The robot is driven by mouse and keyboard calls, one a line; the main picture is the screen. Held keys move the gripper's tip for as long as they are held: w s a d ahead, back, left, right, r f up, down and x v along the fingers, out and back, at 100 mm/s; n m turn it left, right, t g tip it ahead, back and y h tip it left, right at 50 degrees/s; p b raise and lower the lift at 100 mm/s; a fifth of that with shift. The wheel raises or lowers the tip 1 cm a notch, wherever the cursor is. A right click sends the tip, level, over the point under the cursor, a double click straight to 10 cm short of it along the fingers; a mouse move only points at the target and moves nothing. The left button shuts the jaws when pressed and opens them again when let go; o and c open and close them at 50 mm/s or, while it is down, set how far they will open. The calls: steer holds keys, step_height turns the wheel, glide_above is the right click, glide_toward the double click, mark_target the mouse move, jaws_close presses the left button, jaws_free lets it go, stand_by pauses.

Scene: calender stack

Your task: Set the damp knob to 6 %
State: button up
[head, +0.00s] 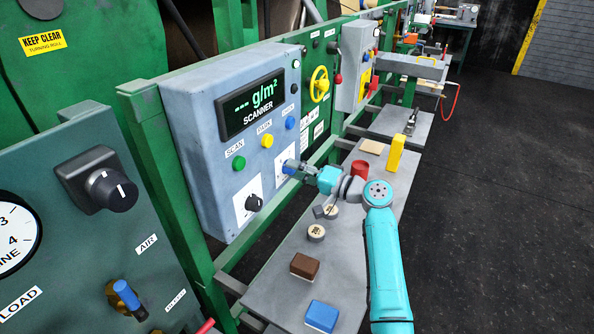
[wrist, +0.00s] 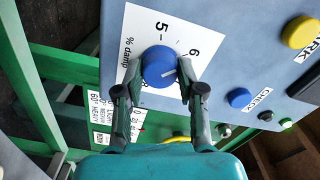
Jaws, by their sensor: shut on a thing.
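The damp knob (wrist: 157,64) is a round blue knob on a white plate (wrist: 132,30) marked "% damp", with 5 and 6 legible and another mark partly hidden below. Its white pointer line points right and slightly down in the wrist view, past the 6 on the side away from the 5. My gripper (wrist: 161,72) is shut on the knob, one finger on each side; the right finger covers part of the scale. In the head view, my gripper (head: 293,168) reaches the plate on the scanner panel, and the knob is mostly hidden.
The scanner panel (head: 205,110) also carries green, yellow and blue buttons and a black knob (head: 253,203) to the left. A grey shelf (head: 268,285) below holds a brown block, a blue block, a red cup and round pieces. A yellow handwheel (head: 319,84) stands beyond.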

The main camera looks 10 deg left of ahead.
steer(key=shift+m, duration=0.8)
steer(key=o, duration=1.1)
steer(key=shift+o, duration=0.2)
steer(key=shift+d, duration=0.1)
steer(key=v, duration=1.2)
